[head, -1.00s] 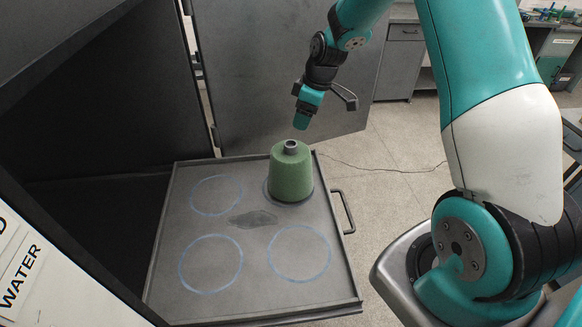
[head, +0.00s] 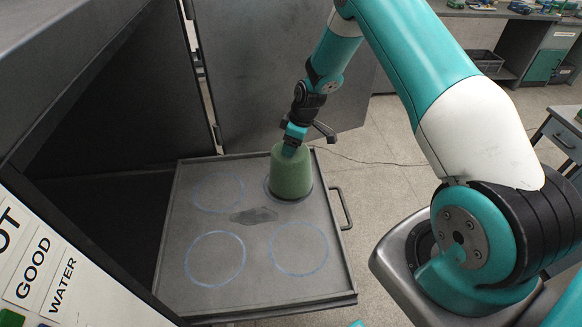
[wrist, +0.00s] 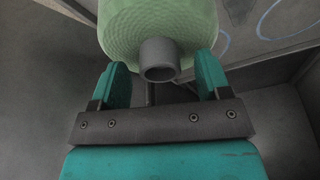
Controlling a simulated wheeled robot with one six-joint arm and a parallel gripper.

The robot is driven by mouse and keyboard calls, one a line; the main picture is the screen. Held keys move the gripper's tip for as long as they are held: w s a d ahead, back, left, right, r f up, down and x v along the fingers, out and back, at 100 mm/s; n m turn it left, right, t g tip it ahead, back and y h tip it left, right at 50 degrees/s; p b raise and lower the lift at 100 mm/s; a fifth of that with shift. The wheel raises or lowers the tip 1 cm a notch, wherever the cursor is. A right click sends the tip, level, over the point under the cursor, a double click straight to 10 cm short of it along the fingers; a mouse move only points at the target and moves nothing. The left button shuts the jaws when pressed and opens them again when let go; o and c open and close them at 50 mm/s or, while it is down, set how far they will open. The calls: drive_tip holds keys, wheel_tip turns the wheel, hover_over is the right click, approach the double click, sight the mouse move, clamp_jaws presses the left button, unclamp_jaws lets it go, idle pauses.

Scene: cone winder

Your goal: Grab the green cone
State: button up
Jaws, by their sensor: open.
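The green cone (head: 291,176) stands upright on the back right circle of the grey pull-out tray (head: 247,287). In the wrist view the cone (wrist: 158,22) shows its grey tube end (wrist: 159,60) pointing toward my gripper. My gripper (head: 291,148) is at the top of the cone in the head view and hides the tube end there. In the wrist view my gripper (wrist: 160,80) is open, with one teal finger on each side of the tube end. I cannot tell whether either finger touches the cone.
Three empty blue circles, including the front left one (head: 215,259), mark the tray around a dark stain (head: 254,215). A handle (head: 341,207) is on the tray's right edge. A dark cabinet wall stands left, and an open grey door (head: 270,75) behind.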

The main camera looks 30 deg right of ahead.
clamp_jaws()
drive_tip(key=shift+r, duration=0.1)
idle(0.3)
